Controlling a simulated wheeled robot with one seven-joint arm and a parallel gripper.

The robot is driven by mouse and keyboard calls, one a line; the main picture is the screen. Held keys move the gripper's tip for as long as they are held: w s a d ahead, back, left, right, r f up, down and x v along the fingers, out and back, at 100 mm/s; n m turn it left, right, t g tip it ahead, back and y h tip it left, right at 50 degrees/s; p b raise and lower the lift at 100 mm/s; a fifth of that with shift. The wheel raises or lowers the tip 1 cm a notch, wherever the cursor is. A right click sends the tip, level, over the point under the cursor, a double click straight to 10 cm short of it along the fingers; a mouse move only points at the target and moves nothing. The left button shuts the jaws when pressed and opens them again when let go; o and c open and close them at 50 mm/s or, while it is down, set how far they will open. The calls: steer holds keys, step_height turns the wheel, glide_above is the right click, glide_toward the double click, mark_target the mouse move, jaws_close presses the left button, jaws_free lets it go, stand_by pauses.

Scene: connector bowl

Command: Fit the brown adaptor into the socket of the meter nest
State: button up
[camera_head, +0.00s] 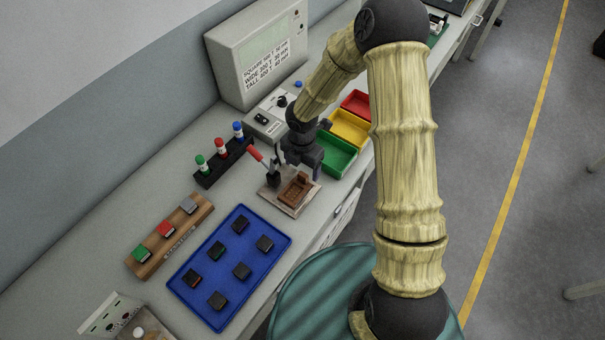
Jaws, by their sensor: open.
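A brown blocky piece (295,190), which looks like the adaptor, is at a light beige plate (275,201) that appears to be the meter nest. A small raised part shows at its far end. I cannot tell whether it is seated in a socket. A lever with a red handle (256,153) and a dark base stands at the plate's left. My gripper (304,163) is open, just above and behind the brown piece, with no object visible between its fingers. The gripper hides part of the area behind the plate.
A blue tray (177,283) with several dark blocks lies at front left. A wooden rack (143,264) holds green, red and grey pieces. A black holder (208,181) carries three capped bottles. Green (337,168), yellow (363,140) and red (353,96) bins stand right of my gripper. A meter box (223,53) stands behind.

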step_height(320, 180, up, 5)
steer(key=shift+f, duration=0.1)
stand_by(0.7)
steer(key=s+d+r+m+t, duration=0.1)
steer(key=s+d+r+m, duration=0.5)
steer(key=m, duration=0.8)
steer(key=s+d+r+m+t, duration=0.1)
steer(key=s+d+r+m, duration=0.5)
steer(key=m, duration=0.8)
step_height(320, 180, up, 3)
steer(key=shift+s+d+f+t, duration=0.2)
steer(key=shift+s+d+t, duration=0.1)
steer(key=shift+d, duration=0.55)
steer(key=shift+w, duration=0.1)
